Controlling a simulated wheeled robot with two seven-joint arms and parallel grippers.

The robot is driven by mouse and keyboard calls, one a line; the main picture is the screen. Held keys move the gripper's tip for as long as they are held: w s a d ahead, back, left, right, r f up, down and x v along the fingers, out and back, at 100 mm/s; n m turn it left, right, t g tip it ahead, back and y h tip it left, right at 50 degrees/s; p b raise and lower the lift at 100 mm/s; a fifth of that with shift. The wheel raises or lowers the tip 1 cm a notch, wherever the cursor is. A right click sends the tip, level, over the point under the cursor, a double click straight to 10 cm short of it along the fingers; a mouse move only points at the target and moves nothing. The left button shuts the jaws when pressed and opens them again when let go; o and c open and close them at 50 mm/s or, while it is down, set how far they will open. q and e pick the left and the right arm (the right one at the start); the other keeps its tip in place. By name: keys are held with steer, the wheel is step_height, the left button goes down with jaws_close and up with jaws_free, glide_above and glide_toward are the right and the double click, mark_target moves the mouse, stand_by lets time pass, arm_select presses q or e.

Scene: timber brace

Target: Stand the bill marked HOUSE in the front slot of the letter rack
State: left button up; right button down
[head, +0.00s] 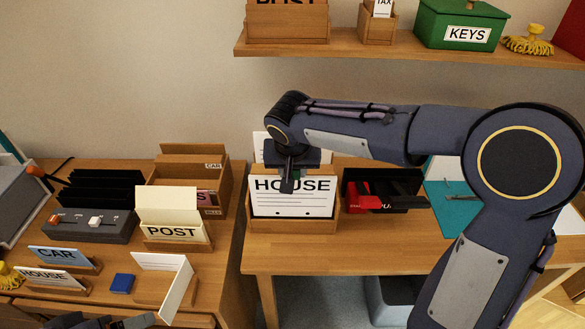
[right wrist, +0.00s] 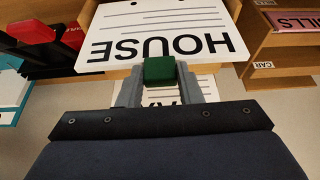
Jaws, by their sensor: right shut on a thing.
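The white bill marked HOUSE (head: 292,205) stands upright in the front of a wooden letter rack (head: 265,226). A wooden strip of the rack crosses its lower edge. My right gripper (head: 287,183) is over the bill's top edge. In the right wrist view the fingers (right wrist: 163,84) are shut on a green block (right wrist: 166,70) at the edge of the HOUSE bill (right wrist: 165,35), which looks upside down there. Another white bill (head: 264,147) stands behind it, its marking partly hidden. Part of my left gripper (head: 112,322) shows at the bottom left, its fingertips unclear.
A black tray with a red item (head: 362,196) is close right of the rack. A wooden sorter (head: 190,150) and a POST holder (head: 172,232) stand left, across a gap between tables. A shelf (head: 400,52) is above. The tabletop in front of the rack (head: 330,258) is clear.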

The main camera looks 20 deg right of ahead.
step_height(320, 180, down, 5)
steer(key=b, duration=0.4)
stand_by(0.7)
steer(key=c, duration=0.9)
jaws_free()
steer(key=o, duration=0.4)
steer(key=shift+o, duration=0.2)
steer(key=shift+r, duration=0.1)
